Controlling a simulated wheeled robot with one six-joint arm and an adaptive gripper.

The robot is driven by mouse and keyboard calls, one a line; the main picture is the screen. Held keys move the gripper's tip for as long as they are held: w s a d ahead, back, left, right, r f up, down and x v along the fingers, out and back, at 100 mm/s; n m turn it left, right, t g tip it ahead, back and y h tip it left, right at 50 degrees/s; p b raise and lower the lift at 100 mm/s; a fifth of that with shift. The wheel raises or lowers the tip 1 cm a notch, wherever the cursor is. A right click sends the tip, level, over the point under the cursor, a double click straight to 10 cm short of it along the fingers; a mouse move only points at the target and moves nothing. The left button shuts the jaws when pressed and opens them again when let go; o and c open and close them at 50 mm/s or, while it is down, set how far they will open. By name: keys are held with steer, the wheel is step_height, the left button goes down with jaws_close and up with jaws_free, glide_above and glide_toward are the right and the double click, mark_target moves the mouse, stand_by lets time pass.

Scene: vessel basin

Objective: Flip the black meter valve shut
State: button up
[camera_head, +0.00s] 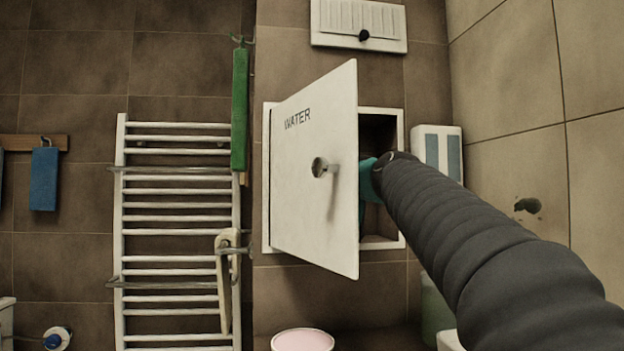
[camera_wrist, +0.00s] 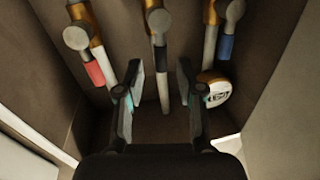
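In the wrist view, three pipes with valves hang inside the cabinet. The middle valve (camera_wrist: 160,58) has a dark, black-looking lever pointing down along its pipe. The left valve has a red lever (camera_wrist: 95,73). The right valve has a dark, bluish lever (camera_wrist: 226,47), with a round white meter (camera_wrist: 215,92) below it. My gripper (camera_wrist: 160,88) is open and empty, its two fingers left and right of the middle pipe in the picture. Its depth to the lever is hard to tell.
The white WATER door (camera_head: 315,205) stands open, with a round knob. My arm reaches past its edge into the cabinet (camera_head: 393,243). A towel rail (camera_head: 180,258) is at left. The cabinet's side walls lie close on both sides.

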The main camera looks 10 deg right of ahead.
steer(key=shift+w+a+p, duration=0.2)
steer(key=shift+w, duration=0.55)
steer(key=shift+w+a+p, duration=0.15)
steer(key=shift+w, duration=0.6)
steer(key=shift+w+a+p, duration=0.2)
steer(key=shift+w, duration=0.55)
jaws_close()
